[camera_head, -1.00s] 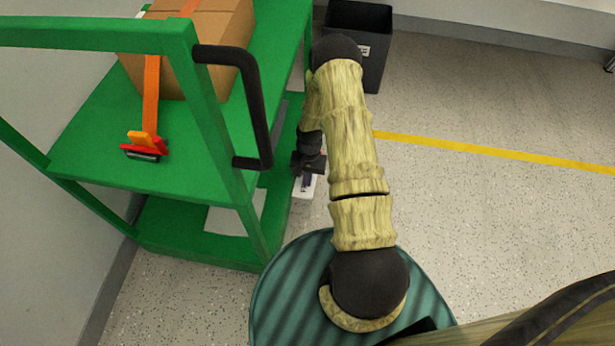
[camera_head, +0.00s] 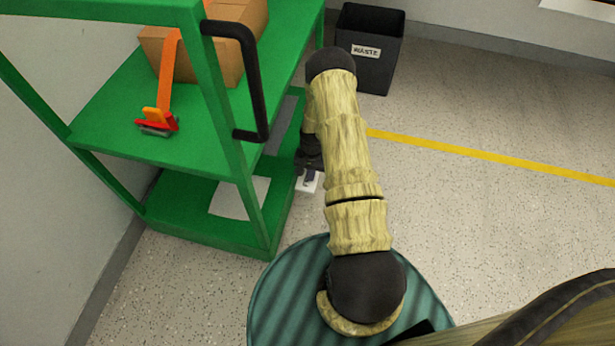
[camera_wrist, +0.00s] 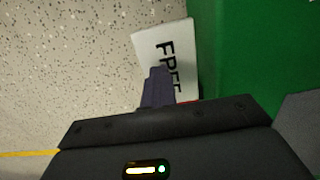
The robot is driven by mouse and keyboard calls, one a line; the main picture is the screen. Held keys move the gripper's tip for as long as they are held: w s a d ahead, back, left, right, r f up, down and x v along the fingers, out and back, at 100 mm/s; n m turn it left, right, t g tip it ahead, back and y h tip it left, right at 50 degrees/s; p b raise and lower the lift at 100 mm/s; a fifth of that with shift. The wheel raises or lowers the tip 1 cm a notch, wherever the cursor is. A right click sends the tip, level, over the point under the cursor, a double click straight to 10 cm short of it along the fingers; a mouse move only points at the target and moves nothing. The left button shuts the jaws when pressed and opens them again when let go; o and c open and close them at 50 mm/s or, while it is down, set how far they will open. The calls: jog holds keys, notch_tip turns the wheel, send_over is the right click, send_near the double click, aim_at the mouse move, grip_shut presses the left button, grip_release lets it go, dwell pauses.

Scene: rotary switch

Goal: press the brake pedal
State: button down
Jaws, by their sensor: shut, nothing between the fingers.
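A small white plate (camera_head: 308,184) lies low beside the green cart's base, just under my gripper in the head view. In the wrist view the white plate (camera_wrist: 152,45) carries black letters, partly covered, that look like "FREE". A small red bit shows at its lower edge, mostly hidden by my gripper. No separate pedal can be made out clearly. My gripper (camera_wrist: 158,72) is shut and empty, its dark fingers overlapping the plate and lettering. I cannot tell whether they touch it. In the head view my gripper (camera_head: 311,177) is partly hidden by the arm.
The green cart (camera_head: 190,160) stands at the left with a black handle (camera_head: 255,85), a cardboard box (camera_head: 205,55) and an orange strap (camera_head: 168,70). A black waste bin (camera_head: 365,75) stands behind. Speckled floor to the right is open, crossed by a yellow line (camera_head: 470,152).

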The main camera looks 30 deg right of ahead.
jog(key=shift+s+a+f+p, duration=0.2)
jog(key=shift+f+p, duration=0.15)
jog(key=shift+f, duration=0.05)
jog(key=shift+s+a+f+p, duration=0.2)
jog(key=shift+f+p, duration=0.1)
jog(key=shift+f, duration=0.2)
jog(key=shift+w+a, duration=0.1)
jog(key=shift+a, duration=0.05)
notch_tip(320, 180, up, 14)
jog(key=s+a+p, duration=0.1)
jog(key=s+p, duration=0.1)
jog(key=p, duration=0.6)
jog(key=shift+s+a, duration=0.1)
jog(key=shift+a, duration=0.15)
